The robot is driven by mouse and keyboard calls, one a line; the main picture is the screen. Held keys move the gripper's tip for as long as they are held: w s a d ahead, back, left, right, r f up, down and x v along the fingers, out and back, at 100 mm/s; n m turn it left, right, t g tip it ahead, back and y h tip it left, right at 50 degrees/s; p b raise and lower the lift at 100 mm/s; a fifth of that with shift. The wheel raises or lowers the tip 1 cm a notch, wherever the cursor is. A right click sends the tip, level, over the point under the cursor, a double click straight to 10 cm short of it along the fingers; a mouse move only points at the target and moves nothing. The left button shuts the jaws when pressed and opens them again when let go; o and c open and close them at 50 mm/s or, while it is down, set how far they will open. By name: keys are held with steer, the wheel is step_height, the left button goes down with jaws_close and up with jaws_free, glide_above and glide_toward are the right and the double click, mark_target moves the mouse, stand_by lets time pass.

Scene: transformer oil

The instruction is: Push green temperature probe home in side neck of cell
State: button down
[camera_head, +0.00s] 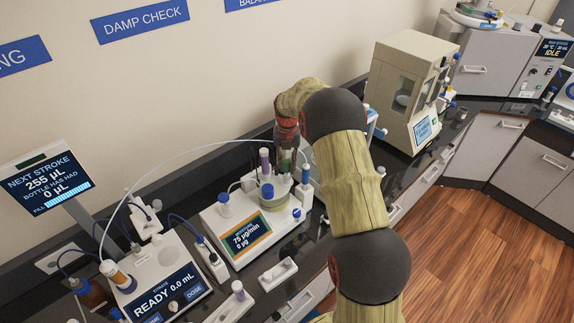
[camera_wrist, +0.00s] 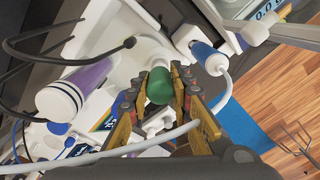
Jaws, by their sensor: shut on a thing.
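The green temperature probe (camera_wrist: 159,86) shows in the wrist view as a rounded green head between the fingers of my gripper (camera_wrist: 163,88). My gripper is shut on it. In the head view, my gripper (camera_head: 287,150) points down over the right part of the titration instrument, and a bit of green (camera_head: 286,163) shows just under it. The cell (camera_head: 272,197) is a vessel with a greenish lower part on the white instrument. The probe is at or just above the cell's top. The side neck is hidden, so I cannot tell how deep the probe sits.
A purple-topped piece (camera_head: 264,158) stands at the cell, close left of my gripper. In the wrist view, a purple cylinder (camera_wrist: 72,93), a blue-collared fitting (camera_wrist: 207,55) and a white tube (camera_wrist: 130,148) crowd the fingers. A beige balance cabinet (camera_head: 408,85) stands behind right.

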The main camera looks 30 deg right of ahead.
steer(key=shift+f+b, duration=0.35)
steer(key=shift+f, duration=0.4)
steer(key=c, duration=1.6)
jaws_free()
steer(key=shift+o, duration=0.3)
step_height(320, 180, up, 12)
steer(key=shift+r, duration=0.1)
